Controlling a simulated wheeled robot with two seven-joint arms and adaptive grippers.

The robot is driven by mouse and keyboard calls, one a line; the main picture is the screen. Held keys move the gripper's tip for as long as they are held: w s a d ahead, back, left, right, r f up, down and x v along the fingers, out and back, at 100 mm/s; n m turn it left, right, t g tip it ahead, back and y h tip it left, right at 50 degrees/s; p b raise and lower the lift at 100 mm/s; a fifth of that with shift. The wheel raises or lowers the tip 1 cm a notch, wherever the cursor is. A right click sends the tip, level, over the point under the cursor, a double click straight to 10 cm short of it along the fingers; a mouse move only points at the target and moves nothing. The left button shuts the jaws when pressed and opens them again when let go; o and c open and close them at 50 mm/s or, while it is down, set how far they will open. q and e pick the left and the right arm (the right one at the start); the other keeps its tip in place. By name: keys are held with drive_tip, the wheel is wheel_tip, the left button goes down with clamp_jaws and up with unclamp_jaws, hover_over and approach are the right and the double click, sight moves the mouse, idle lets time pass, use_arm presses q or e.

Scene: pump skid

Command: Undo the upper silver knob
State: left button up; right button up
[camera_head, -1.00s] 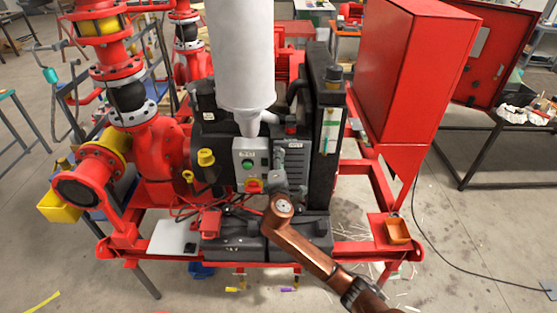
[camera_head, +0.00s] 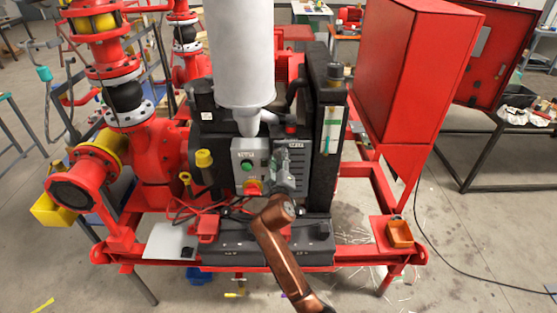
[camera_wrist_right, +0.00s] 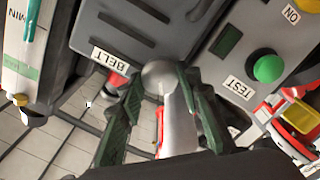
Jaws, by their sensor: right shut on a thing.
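A round silver knob (camera_wrist_right: 158,74) sits beside the BELT label in the right wrist view. My right gripper (camera_wrist_right: 162,88) has its two dark green fingers on either side of this knob, shut on it at the fingertips. In the head view my right gripper (camera_head: 282,160) is in front of the dark panel right of the grey control box and hides the knob there. A light grey piece with a red edge (camera_wrist_right: 178,125) shows between the fingers; I cannot tell what it is. My left gripper is not in view.
The control box (camera_head: 250,158) with a green button (camera_wrist_right: 268,68) and a red-yellow switch (camera_wrist_right: 300,116) is close beside the gripper. A level gauge (camera_head: 331,130) stands to the right. A large white cylinder (camera_head: 238,60) hangs above.

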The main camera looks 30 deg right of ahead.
drive_tip(key=m+b, duration=0.1)
drive_tip(key=m, duration=0.4)
drive_tip(key=shift+f+m, duration=0.1)
drive_tip(key=shift+m, duration=0.2)
idle(0.5)
drive_tip(key=o, duration=1.1)
drive_tip(key=shift+o, duration=0.3)
drive_tip(key=shift+r, duration=0.3)
wheel_tip(320, 180, up, 10)
drive_tip(key=shift+f, duration=0.2)
drive_tip(key=shift+d, duration=0.1)
